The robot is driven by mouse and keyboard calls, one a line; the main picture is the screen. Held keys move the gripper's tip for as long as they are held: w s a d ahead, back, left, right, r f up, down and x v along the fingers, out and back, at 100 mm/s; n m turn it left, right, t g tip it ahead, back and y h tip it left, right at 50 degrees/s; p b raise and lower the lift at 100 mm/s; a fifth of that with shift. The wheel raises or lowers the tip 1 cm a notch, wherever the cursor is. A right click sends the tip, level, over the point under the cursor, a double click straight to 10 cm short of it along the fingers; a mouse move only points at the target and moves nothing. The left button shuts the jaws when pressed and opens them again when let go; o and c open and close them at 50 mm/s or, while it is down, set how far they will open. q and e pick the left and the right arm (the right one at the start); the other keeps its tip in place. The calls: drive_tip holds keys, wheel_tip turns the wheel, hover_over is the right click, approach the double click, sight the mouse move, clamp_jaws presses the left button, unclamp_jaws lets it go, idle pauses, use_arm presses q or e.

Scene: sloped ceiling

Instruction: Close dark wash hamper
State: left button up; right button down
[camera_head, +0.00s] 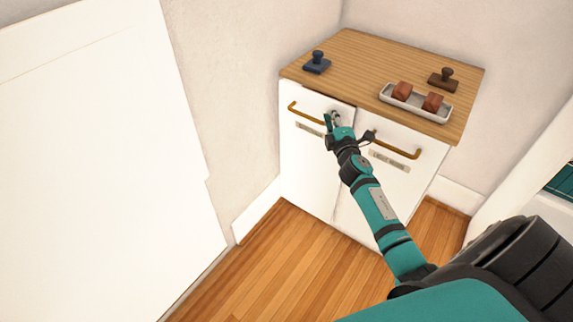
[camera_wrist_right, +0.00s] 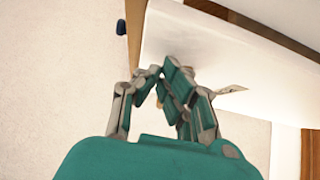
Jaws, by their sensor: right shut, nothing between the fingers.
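A white cabinet with a wooden top (camera_head: 345,57) has two white fronts side by side, a left front (camera_head: 310,160) and a right front (camera_head: 400,135). Each has a brass handle and a small label too small to read, so I cannot tell which is the dark wash hamper. A narrow dark gap shows along the left front's top edge, so it seems slightly ajar. My right gripper (camera_head: 333,118) is shut and empty at the left front's upper right corner. In the right wrist view its fingertips (camera_wrist_right: 160,76) are close to a white front (camera_wrist_right: 195,45); contact is unclear.
On the cabinet top are a blue stamp (camera_head: 317,63), a brown stamp (camera_head: 443,79) and a grey tray (camera_head: 413,106) with two reddish-brown blocks. Walls stand behind and to the left. A white panel (camera_head: 90,150) fills the left side. Wooden floor (camera_head: 285,255) before the cabinet is clear.

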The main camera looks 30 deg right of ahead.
sight(338, 111)
use_arm(q)
drive_tip(key=shift+w+d+r, duration=0.15)
drive_tip(key=shift+w+r, duration=0.2)
drive_tip(key=shift+r, duration=0.4)
use_arm(e)
drive_tip(key=d, duration=0.1)
drive_tip(key=w+d, duration=0.1)
drive_tip(key=shift+d+r, duration=0.15)
drive_tip(key=shift+d, duration=0.2)
drive_tip(key=shift+w+d+r, duration=0.1)
